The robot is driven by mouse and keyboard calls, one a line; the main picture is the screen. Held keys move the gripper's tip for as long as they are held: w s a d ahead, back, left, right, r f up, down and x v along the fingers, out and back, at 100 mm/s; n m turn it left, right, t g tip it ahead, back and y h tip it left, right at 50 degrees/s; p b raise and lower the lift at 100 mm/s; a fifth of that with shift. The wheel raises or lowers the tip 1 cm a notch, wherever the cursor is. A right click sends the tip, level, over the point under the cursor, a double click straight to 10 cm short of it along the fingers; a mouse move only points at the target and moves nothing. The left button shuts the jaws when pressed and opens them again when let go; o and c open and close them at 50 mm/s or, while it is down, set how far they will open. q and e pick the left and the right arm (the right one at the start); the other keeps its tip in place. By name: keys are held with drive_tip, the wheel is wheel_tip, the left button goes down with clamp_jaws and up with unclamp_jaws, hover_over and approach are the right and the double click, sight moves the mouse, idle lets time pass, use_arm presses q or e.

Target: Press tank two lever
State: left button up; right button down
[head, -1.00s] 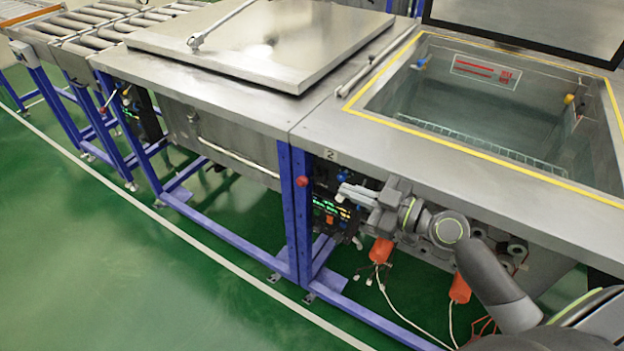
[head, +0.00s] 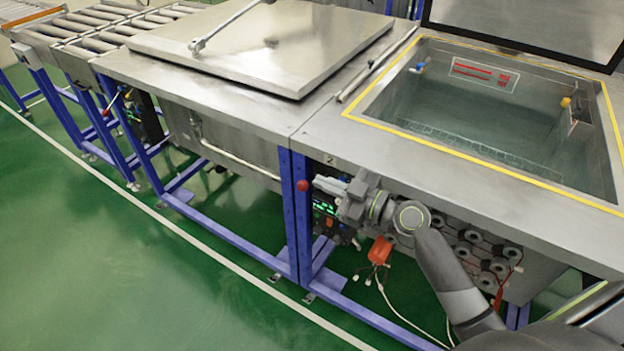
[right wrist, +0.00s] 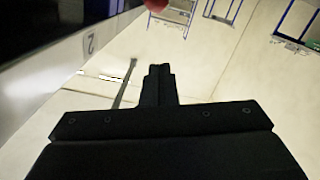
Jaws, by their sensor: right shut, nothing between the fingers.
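Tank two (head: 385,122), marked with a "2" plate (head: 330,160), is the right-hand tank, with its lid (head: 530,28) raised. The lever's red knob (head: 302,185) sticks out at the front, beside the blue post. My right gripper (head: 324,184) is shut and empty, with its tips just right of the knob. In the right wrist view the closed fingers (right wrist: 158,70) point at the red knob (right wrist: 155,4), cut off by the top edge. I cannot tell whether they touch. The lever's shaft is not clearly visible. My left gripper is not in view.
A valve panel with small lights (head: 325,207) lies below my right gripper. The blue post (head: 293,215) stands close to the knob. The neighbouring tank's lid (head: 260,45) is down. The green floor (head: 130,270) at the left is clear.

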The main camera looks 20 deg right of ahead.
drive_tip(key=w+a+f, duration=0.1)
drive_tip(key=w+f, duration=0.3)
drive_tip(key=shift+w+a+p, duration=0.2)
drive_tip(key=shift+a+p, duration=0.15)
drive_tip(key=shift+a, duration=0.05)
